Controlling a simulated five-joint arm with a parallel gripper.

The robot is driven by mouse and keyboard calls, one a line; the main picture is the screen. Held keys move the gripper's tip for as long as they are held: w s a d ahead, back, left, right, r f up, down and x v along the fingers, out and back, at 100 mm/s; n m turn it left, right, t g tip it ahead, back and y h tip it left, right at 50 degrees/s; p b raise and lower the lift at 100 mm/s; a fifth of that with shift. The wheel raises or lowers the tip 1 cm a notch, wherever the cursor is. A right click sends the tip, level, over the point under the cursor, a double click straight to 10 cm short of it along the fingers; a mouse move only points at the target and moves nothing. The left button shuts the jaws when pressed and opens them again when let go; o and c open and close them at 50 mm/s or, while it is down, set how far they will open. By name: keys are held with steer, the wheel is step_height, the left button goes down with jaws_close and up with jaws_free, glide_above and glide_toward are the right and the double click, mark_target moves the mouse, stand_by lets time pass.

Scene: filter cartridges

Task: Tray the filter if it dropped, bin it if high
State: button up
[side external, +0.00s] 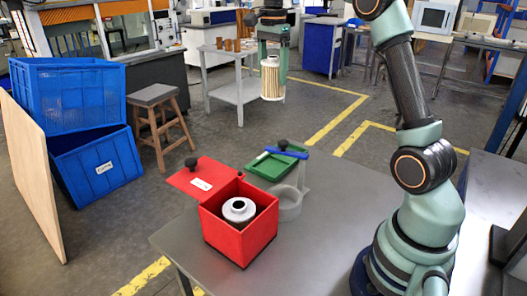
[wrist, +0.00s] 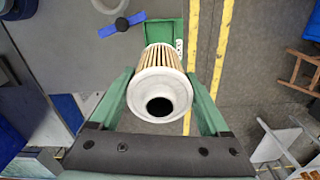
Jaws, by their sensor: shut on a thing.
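My gripper (side external: 272,62) is shut on a filter cartridge (side external: 271,82), held upright in the air well above the table. The filter has cream pleats and a pale end cap with a dark hole, which faces the camera in the wrist view (wrist: 160,92). A red bin (side external: 238,243) stands on the table with a grey-white filter (side external: 239,211) inside, its dark hole up. A green tray (side external: 281,169) lies behind it and also shows in the wrist view (wrist: 166,30). Its floor is partly hidden. A grey ring-shaped holder (side external: 289,205) stands beside the bin.
A blue bar (side external: 288,151) with a dark knob reaches over the green tray from the grey post. A red lid (side external: 205,178) with a white label lies behind the bin. Blue crates (side external: 95,165) and a stool (side external: 154,95) stand on the floor. The table's front is clear.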

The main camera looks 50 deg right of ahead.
step_height(320, 180, down, 23)
stand_by(0.8)
steer(key=shift+f, duration=0.55)
stand_by(1.5)
steer(key=o, duration=1.4)
steer(key=shift+a, duration=0.1)
steer(key=shift+r, duration=0.25)
steer(key=shift+r, duration=0.75)
